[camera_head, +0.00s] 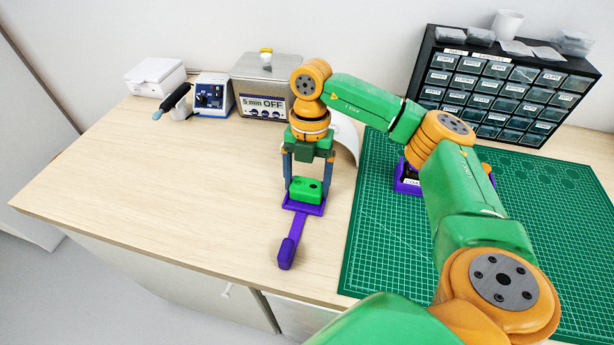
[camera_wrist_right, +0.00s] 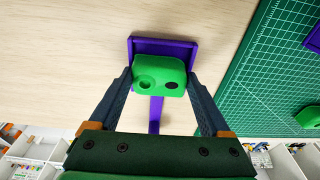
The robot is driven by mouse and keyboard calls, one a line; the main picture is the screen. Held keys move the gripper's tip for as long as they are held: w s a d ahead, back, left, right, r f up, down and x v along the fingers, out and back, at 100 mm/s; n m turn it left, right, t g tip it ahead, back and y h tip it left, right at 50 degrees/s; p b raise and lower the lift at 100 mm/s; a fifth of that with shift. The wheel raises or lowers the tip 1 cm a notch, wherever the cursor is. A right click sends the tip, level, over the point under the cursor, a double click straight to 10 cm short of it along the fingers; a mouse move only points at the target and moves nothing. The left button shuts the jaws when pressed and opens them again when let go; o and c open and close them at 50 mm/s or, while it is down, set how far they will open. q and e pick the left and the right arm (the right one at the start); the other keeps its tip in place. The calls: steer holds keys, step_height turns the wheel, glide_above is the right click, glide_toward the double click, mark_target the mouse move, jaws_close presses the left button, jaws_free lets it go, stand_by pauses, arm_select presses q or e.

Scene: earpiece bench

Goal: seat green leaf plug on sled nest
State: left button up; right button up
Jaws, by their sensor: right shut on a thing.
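The green leaf plug (camera_head: 305,190) is a rounded block with two dark holes; it also shows in the wrist view (camera_wrist_right: 158,76). My right gripper (camera_head: 308,183) points down and is shut on the plug, with one finger at each side. The purple sled (camera_head: 290,243) has a square nest at its far end and a long handle toward the front edge. The plug is over the nest, whose purple rim (camera_wrist_right: 165,41) shows around it in the wrist view. I cannot tell whether the plug touches the nest floor. My left gripper is not in view.
A green cutting mat (camera_head: 385,260) covers the right side, with a purple labelled holder (camera_head: 402,182) partly behind my arm. A drawer cabinet (camera_head: 500,90), a metal bath (camera_head: 266,85) and a blue device (camera_head: 212,95) stand at the back. The table's left side is clear.

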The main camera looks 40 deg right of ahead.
mark_target(308, 181)
steer(key=shift+f, duration=0.25)
stand_by(0.7)
steer(key=o, duration=1.2)
steer(key=shift+s+a, duration=0.1)
steer(key=shift+r, duration=0.1)
steer(key=r, duration=0.7)
steer(key=shift+w+d, duration=0.35)
steer(key=shift+d, duration=0.05)
